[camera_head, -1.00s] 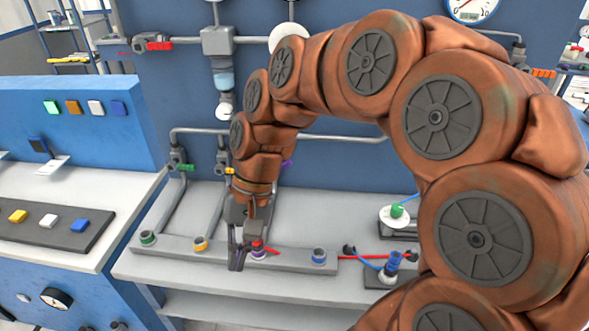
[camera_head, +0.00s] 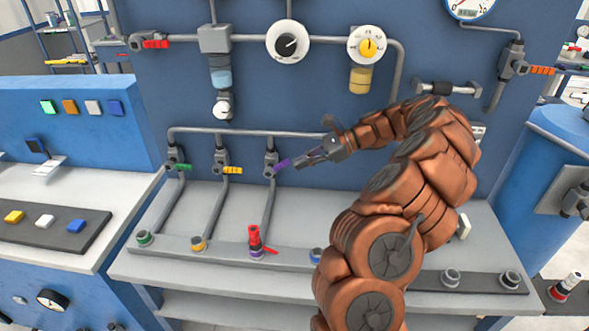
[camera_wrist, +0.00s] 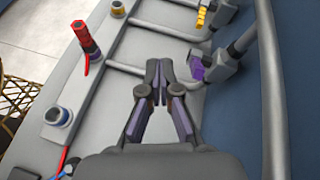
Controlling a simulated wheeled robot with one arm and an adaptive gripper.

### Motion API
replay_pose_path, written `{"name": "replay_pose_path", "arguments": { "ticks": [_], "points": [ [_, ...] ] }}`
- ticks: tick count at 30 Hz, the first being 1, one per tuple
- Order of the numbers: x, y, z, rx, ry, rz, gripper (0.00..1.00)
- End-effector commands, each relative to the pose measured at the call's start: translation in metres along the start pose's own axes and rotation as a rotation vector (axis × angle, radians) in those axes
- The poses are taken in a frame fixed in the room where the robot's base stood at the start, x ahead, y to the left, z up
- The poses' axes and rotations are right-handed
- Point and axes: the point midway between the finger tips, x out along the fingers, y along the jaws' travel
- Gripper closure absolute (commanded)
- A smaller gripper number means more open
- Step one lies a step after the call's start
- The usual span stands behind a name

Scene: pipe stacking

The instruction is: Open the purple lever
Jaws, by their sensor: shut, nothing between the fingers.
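The purple lever (camera_head: 281,166) sticks out to the right from a grey valve (camera_head: 270,164) on the third vertical pipe from the left. In the wrist view the purple lever (camera_wrist: 195,66) lies just right of my fingertips, with a small gap in that picture. My gripper (camera_head: 298,164) is shut and empty, its tips close to the lever's free end. It also shows at the centre of the wrist view (camera_wrist: 159,64). The head view does not show clearly whether the tips touch the lever.
A green lever (camera_head: 180,167) and a yellow lever (camera_head: 232,170) sit on valves to the left. A red fitting (camera_head: 255,240) stands upright on the purple-ringed socket below. A horizontal pipe (camera_head: 235,131) runs above the valves. The wall around is blue.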

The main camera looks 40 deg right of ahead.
Motion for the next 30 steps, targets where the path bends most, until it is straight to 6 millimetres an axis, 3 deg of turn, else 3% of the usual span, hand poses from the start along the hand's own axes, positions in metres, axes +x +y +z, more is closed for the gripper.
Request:
{"name": "replay_pose_path", "arguments": {
  "ticks": [1,6,12,17,30],
  "points": [
    [-0.013,-0.004,-0.022,0.06,-0.005,-0.042,1.0],
    [-0.048,-0.01,-0.069,0.203,-0.018,-0.139,1.0],
    [-0.062,-0.011,-0.088,0.264,-0.024,-0.18,1.0],
    [-0.049,-0.013,-0.087,0.266,-0.026,-0.18,1.0],
    [0.025,-0.026,-0.087,0.266,-0.026,-0.177,1.0]
  ]
}}
